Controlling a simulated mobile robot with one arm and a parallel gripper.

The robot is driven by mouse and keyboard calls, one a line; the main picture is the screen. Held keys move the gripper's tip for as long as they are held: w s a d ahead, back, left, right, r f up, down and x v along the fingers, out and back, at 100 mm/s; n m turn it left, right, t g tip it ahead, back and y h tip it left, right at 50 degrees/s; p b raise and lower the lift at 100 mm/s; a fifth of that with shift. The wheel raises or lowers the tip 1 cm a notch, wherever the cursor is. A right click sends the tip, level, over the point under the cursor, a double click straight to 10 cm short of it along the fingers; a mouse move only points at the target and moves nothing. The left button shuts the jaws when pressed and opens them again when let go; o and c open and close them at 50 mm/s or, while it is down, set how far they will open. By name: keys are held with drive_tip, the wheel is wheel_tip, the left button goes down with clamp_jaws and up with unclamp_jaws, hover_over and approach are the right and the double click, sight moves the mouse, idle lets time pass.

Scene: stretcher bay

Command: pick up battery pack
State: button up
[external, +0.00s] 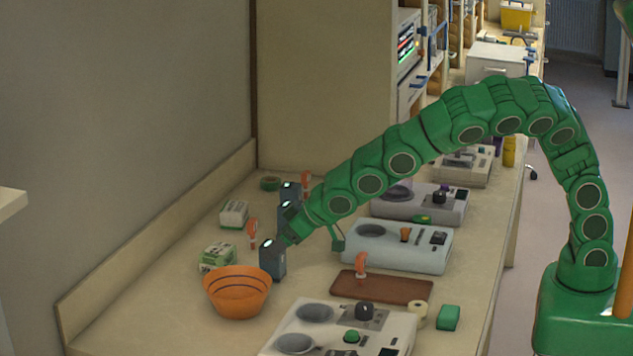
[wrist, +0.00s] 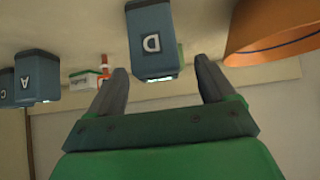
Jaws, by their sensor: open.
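Three blue-grey battery packs stand on the bench. The nearest pack (external: 273,262) is beside the orange bowl, and it appears to be the one marked D in the wrist view (wrist: 152,38). The other two, marked A (wrist: 38,78) and C (wrist: 6,88), stand farther back along the bench; one of them (external: 286,213) is partly behind my arm. My gripper (external: 287,241) is open and empty, close to pack D. In the wrist view, which looks inverted, pack D shows between and beyond the fingertips (wrist: 162,66). Contact cannot be told.
The orange bowl (external: 237,292) stands just left of pack D. A brown tray (external: 382,288) and a pale device (external: 397,247) are to the right. The bench's front left is clear.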

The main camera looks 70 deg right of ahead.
drive_tip(key=x, duration=0.3)
drive_tip(key=shift+d+f, duration=0.1)
drive_tip(key=shift+d, duration=0.15)
drive_tip(key=shift+w+a+f, duration=0.1)
drive_tip(key=shift+w+f, duration=0.4)
drive_tip(key=shift+w, duration=0.05)
drive_tip(key=c, duration=1.4)
